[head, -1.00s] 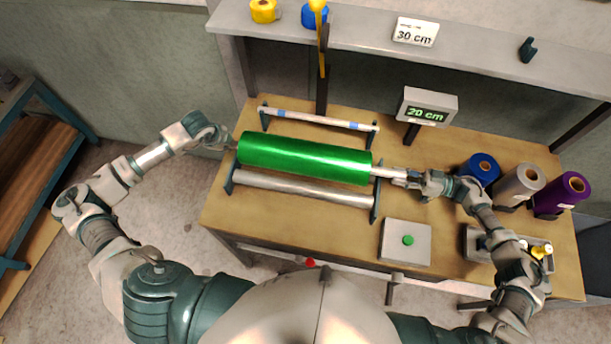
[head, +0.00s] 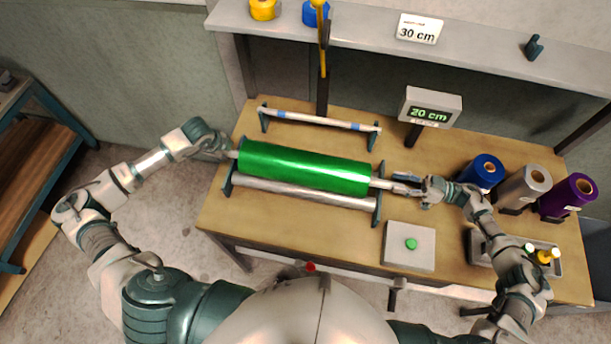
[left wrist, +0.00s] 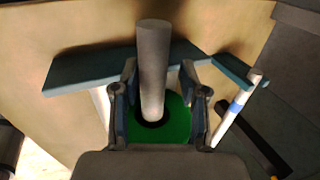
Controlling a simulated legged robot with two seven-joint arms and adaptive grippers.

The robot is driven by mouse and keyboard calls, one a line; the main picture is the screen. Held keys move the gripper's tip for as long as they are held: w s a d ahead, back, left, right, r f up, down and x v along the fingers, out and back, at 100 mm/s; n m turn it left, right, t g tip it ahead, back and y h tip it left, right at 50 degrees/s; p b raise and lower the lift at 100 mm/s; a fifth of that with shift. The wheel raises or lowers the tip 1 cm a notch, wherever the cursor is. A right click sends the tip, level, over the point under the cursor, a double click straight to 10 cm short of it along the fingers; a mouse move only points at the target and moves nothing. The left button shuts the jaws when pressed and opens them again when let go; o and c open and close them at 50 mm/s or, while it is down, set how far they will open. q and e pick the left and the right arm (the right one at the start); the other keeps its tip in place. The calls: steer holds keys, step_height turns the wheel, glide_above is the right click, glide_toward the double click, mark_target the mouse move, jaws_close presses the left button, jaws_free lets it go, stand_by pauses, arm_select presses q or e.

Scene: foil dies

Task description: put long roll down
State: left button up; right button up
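The long green roll (head: 304,168) lies lengthwise on its silver shaft at the stand, between the end brackets (head: 377,185), close to the front silver roller (head: 300,193). In the left wrist view, its green end face (left wrist: 178,122) shows behind the grey shaft end (left wrist: 152,75). My left gripper (head: 226,153) is open at the left shaft end; its fingers are on both sides of the shaft with gaps. My right gripper (head: 402,183) is at the right shaft end, its fingers spread apart. Whether the shaft fully rests in the brackets is hard to tell.
A white bar with blue bands (head: 320,120) spans the back of the stand. A display (head: 430,106) reads 20 cm. A panel with a green button (head: 411,244) is at front right. Blue (head: 486,170), silver (head: 525,186) and purple (head: 568,197) rolls stand at right.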

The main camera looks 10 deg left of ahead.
arm_select(q)
steer(key=shift+d+r, duration=0.1)
arm_select(e)
steer(key=shift+s, duration=0.1)
arm_select(q)
steer(key=shift+r, duration=0.1)
steer(key=shift+s+r, duration=0.1)
steer(key=shift+r, duration=0.25)
arm_select(e)
steer(key=shift+r, duration=0.25)
arm_select(q)
steer(key=v, duration=1.1)
arm_select(e)
step_height(320, 180, up, 9)
steer(key=shift+r, duration=0.2)
arm_select(q)
steer(key=shift+s+f, duration=0.1)
steer(key=shift+s, duration=0.05)
